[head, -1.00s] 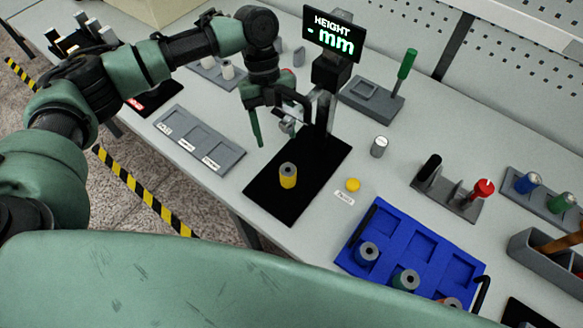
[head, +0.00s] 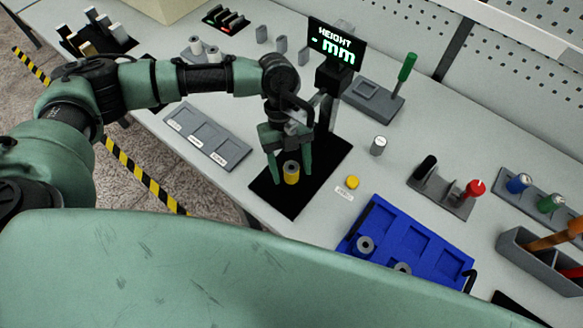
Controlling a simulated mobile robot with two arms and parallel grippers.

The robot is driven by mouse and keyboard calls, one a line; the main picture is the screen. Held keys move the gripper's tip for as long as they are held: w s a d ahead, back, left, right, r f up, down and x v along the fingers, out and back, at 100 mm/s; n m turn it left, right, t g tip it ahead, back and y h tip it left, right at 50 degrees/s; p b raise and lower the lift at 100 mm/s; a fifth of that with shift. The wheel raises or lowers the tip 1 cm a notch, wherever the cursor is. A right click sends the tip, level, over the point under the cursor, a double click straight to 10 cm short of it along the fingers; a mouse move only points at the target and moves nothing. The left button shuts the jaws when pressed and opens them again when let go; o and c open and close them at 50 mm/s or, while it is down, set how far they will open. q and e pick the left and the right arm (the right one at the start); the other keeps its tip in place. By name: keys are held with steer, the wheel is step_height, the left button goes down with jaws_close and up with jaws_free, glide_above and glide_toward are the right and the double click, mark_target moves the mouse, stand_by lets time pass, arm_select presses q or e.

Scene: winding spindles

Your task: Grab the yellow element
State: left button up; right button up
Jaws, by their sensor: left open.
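The yellow element (head: 291,173) is a small yellow cylinder with a grey top and a dark hole. It stands upright on the black base plate (head: 283,199) of the height gauge. My left gripper (head: 290,176) is open and points down, with one green finger on each side of the yellow element. I cannot tell whether the fingers touch it. The gauge display (head: 337,45) reads "HEIGHT - mm" behind the gripper. My right gripper is not in view.
A yellow button (head: 352,182) and a grey cylinder (head: 379,145) stand right of the plate. A blue tray (head: 408,240) with grey-topped spindles is at front right. A grey three-slot tray (head: 207,137) lies to the left. The gauge post rises close behind my gripper.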

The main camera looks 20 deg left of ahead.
arm_select(q)
jaws_close()
